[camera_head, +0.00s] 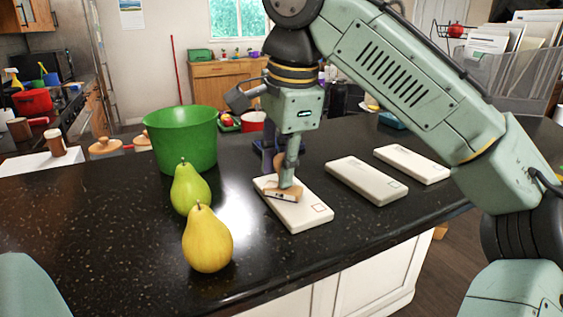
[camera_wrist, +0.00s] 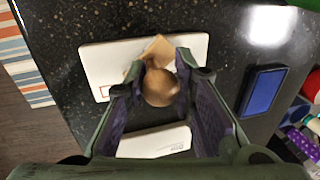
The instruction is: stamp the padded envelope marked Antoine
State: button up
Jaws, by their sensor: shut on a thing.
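My gripper (camera_head: 287,170) is shut on a wooden stamp (camera_head: 284,193); the stamp's round handle shows between the fingers (camera_wrist: 161,90) in the wrist view. The stamp is over the leftmost white padded envelope (camera_head: 306,216), away from the outlined box at its near end; I cannot tell whether it touches. In the wrist view this envelope (camera_wrist: 100,66) lies above the fingers. A middle envelope (camera_head: 366,181) and a right envelope (camera_head: 412,164) lie apart to the right. The names are not legible, so I cannot tell which is Antoine's. A blue ink pad (camera_wrist: 263,90) lies beside the gripper.
A green pear (camera_head: 190,190), a yellow pear (camera_head: 207,240) and a green bucket (camera_head: 182,140) stand left of the envelopes on the dark counter (camera_head: 120,240). A paper rack (camera_head: 505,80) stands at the back right. The counter's front edge is near the envelopes.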

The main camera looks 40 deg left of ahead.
dwell(0.4)
jog(key=p+v, duration=0.2)
jog(key=a+p+v, duration=0.1)
jog(key=v, duration=0.1)
jog(key=shift+w+d+r+p, duration=0.1)
jog(key=shift+w+r+p, duration=0.05)
jog(key=shift+r+p, duration=0.25)
jog(key=shift+a+v, duration=0.2)
jog(key=shift+v, duration=0.85)
